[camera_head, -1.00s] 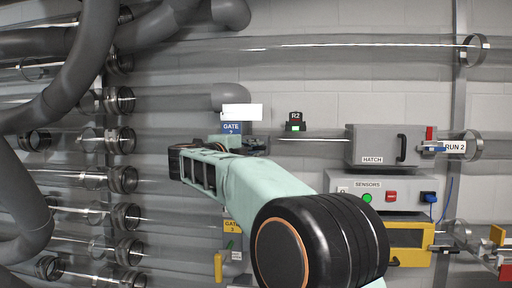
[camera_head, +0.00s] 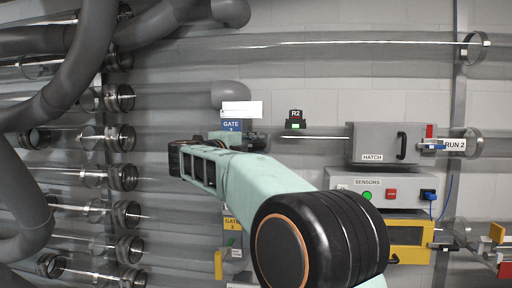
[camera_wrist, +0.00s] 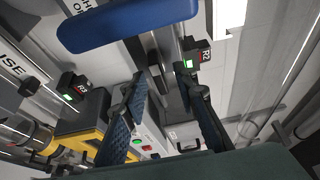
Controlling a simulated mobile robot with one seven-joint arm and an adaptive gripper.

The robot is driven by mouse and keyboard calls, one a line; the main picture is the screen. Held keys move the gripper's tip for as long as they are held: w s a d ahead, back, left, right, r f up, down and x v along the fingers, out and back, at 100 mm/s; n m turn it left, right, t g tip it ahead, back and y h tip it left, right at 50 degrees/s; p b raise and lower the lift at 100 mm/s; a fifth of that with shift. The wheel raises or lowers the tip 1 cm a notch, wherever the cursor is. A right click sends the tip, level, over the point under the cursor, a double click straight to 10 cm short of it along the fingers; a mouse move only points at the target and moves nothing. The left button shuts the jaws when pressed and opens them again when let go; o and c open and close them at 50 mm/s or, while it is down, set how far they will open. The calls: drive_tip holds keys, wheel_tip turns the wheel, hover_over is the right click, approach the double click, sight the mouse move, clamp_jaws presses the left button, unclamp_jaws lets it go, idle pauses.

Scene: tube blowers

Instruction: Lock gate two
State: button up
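The blue GATE 2 label (camera_head: 231,126) is on the wall fixture left of centre, below a blank white plate. My arm reaches in front of that gate and hides most of it. In the wrist view a long blue bar, like a handle (camera_wrist: 128,22), lies across the top, beyond my fingertips. My gripper (camera_wrist: 164,82) is open, with its two dark fingers apart. A dark post shows in the gap between the fingers, farther off; I cannot tell whether it touches them. The blue bar is apart from the fingers.
The R2 box (camera_head: 296,121) has a green light and also shows in the wrist view (camera_wrist: 192,58). The grey hatch box (camera_head: 375,144) and sensors panel (camera_head: 350,184) stand to the right. The yellow GATE 3 label (camera_head: 231,224) is below. Clear tubes run along the wall.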

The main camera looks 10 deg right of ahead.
drive_tip(key=v, duration=1.2)
